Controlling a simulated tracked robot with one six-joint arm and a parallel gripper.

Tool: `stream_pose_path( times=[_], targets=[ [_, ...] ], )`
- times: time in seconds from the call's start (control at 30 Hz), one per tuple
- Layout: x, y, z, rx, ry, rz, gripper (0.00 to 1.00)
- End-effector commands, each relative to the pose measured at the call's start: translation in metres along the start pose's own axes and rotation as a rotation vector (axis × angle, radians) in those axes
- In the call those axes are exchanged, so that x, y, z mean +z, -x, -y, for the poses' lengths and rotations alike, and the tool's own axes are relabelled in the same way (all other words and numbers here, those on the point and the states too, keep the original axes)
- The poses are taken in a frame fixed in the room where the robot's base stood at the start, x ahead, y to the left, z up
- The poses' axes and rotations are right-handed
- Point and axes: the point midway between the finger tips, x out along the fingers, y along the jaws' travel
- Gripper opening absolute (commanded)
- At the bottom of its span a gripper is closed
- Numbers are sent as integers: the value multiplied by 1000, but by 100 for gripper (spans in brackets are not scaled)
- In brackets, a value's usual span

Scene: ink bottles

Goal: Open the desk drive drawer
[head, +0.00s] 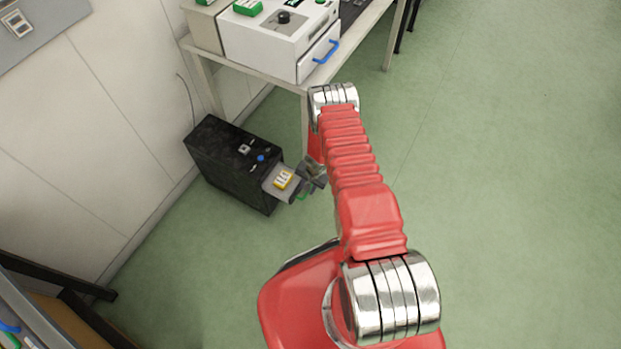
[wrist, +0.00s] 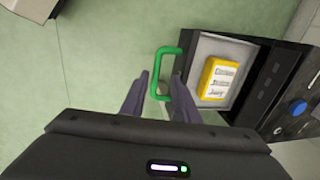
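The black desk drive unit (head: 225,150) stands on the floor against the wall. Its grey drawer (head: 272,190) sticks out of its front, with a yellow labelled block lying in it (head: 283,179). In the wrist view the drawer (wrist: 205,55) is pulled out, showing the yellow block (wrist: 219,78) inside and a green handle (wrist: 157,62) on its front. My gripper (wrist: 160,76) is open. Its two fingers are apart, with part of the green handle between them in the picture; I cannot tell whether they touch it. In the head view my gripper (head: 313,172) is partly hidden by my red arm.
A table (head: 262,76) at the back holds a white machine (head: 275,40) with a blue-handled drawer (head: 325,52). A blue knob (wrist: 299,107) is on the black unit's face. A dark-framed piece of furniture (head: 70,300) is at lower left. Green floor is clear at right.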

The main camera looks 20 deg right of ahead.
Motion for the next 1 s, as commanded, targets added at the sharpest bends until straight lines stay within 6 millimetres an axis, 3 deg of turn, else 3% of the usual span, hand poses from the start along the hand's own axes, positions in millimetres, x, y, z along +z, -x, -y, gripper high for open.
stream_pose_path(
  times=[1.0],
  targets=[
    [0,115,-1,0,0,-2,28]
  ],
)
